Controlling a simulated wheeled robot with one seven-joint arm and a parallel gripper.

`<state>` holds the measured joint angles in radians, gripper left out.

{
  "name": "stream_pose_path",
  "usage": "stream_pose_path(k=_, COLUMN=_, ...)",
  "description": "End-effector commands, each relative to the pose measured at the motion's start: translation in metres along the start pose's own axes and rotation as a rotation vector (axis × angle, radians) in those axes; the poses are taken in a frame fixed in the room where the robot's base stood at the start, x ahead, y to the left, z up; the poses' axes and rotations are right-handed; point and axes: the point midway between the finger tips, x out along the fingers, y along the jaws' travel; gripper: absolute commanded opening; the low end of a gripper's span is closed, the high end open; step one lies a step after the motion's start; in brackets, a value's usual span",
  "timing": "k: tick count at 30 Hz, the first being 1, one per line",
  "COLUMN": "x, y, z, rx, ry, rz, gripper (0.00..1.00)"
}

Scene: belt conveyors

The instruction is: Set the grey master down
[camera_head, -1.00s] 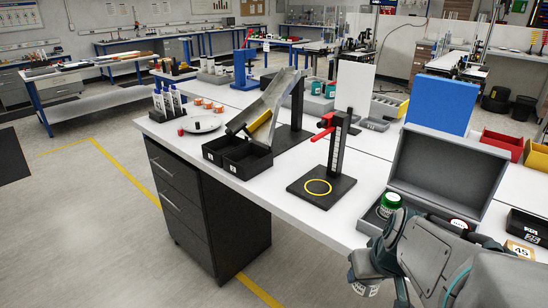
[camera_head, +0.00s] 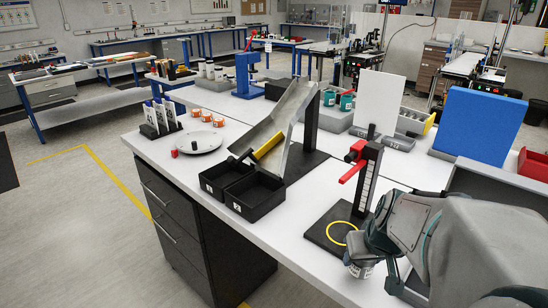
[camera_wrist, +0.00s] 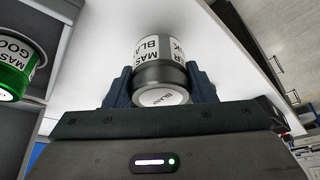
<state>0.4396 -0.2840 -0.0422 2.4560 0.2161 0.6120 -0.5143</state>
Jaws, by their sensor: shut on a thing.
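The grey master (camera_wrist: 158,70) is a small dark grey jar with a white label reading "MASTER" and "BLANK". In the wrist view it sits between both fingers of my gripper (camera_wrist: 160,88), which is shut on it. In the head view my gripper (camera_head: 366,254) holds the grey master (camera_head: 357,270) at the front right of a black stand base (camera_head: 320,229). A yellow ring (camera_head: 338,226) is marked on that base, just behind and left of the jar. Whether the jar touches anything below is unclear.
A black post with a red lever (camera_head: 354,172) rises at the back of the stand base. Two black bins (camera_head: 252,203) and a chute (camera_head: 290,115) stand left of it. A green-lidded "MASTER GOOD" jar (camera_wrist: 14,75) sits at the left of the wrist view.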

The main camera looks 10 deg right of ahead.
Motion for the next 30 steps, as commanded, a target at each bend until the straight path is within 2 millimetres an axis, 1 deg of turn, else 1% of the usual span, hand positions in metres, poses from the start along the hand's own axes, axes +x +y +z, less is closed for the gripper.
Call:
stream_pose_path(k=1, x=0.004, y=0.000, z=-0.010, rx=-0.001, ry=-0.003, rz=-0.001, gripper=0.20)
stream_pose_path(k=3, x=0.009, y=0.000, z=-0.023, rx=0.000, ry=-0.002, rz=-0.001, gripper=0.20)
stream_pose_path(k=9, x=0.023, y=-0.001, z=-0.060, rx=-0.001, ry=-0.001, rz=-0.001, gripper=0.20)
stream_pose_path(k=12, x=0.030, y=-0.001, z=-0.074, rx=0.000, ry=0.000, rz=-0.002, gripper=0.20)
stream_pose_path(k=15, x=0.033, y=-0.001, z=-0.083, rx=0.000, ry=0.000, rz=-0.001, gripper=0.20)
stream_pose_path(k=20, x=0.037, y=-0.001, z=-0.091, rx=-0.001, ry=0.001, rz=-0.001, gripper=0.20)
stream_pose_path(k=27, x=0.050, y=-0.001, z=-0.124, rx=-0.001, ry=0.001, rz=-0.002, gripper=0.20)
stream_pose_path(k=28, x=0.052, y=-0.001, z=-0.125, rx=-0.001, ry=0.000, rz=-0.002, gripper=0.20)
stream_pose_path(k=30, x=0.061, y=-0.001, z=-0.119, rx=0.001, ry=-0.002, rz=-0.002, gripper=0.20)
